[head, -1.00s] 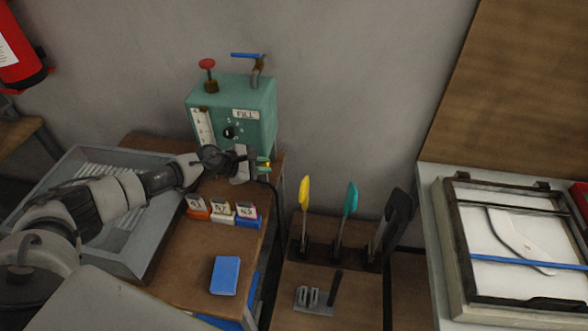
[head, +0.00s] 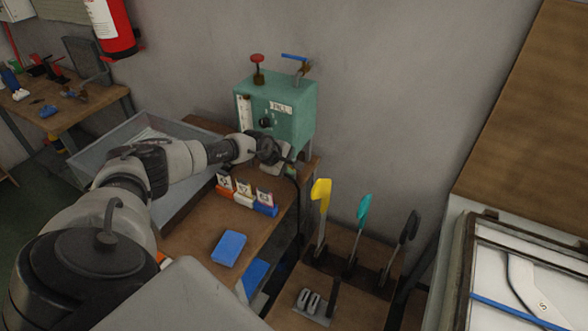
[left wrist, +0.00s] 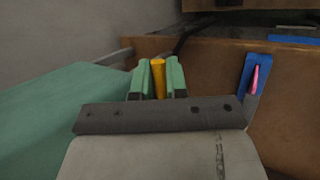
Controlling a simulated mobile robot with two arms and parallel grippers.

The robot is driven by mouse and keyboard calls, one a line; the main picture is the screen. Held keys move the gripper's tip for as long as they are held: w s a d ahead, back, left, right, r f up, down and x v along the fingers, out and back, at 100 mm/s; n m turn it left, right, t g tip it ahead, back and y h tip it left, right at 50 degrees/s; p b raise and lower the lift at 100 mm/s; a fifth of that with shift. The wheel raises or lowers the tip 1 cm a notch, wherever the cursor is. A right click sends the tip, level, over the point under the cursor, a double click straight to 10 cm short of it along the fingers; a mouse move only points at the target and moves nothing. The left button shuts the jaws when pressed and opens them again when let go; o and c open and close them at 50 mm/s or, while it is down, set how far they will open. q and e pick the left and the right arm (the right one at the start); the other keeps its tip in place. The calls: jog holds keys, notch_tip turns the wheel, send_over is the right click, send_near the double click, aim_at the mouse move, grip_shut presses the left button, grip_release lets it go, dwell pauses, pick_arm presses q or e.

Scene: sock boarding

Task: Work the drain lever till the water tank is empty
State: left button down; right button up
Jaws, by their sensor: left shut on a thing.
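The green water tank (head: 284,115) stands at the back of the wooden bench, with a red knob (head: 257,60) and a blue-handled tap (head: 294,57) on top. A pale gauge strip (head: 245,108) runs down its front; its level is too small to read. My left gripper (head: 284,170) is low at the tank's front. In the left wrist view its two green fingers are shut on a yellow lever (left wrist: 158,80), which sticks up between them. The lever's root is hidden, and the lever cannot be made out in the head view. My right gripper is not in view.
Small numbered cards in coloured holders (head: 243,193) stand just below my left wrist. A blue block (head: 229,248) lies nearer on the bench. A grey tray (head: 120,133) is behind my left arm. Yellow, teal and dark paddles (head: 321,205) stand in a rack at right.

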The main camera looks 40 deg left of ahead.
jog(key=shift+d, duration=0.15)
pick_arm(q)
jog(key=c, duration=1.1)
grip_release()
jog(key=shift+c, duration=0.2)
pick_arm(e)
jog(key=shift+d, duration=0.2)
pick_arm(q)
jog(key=b+v, duration=0.1)
jog(key=v, duration=0.9)
jog(key=shift+r+b, duration=0.3)
jog(key=shift+b, duration=0.05)
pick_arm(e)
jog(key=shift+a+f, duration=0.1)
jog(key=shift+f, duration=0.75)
pick_arm(q)
jog(key=shift+s, duration=0.15)
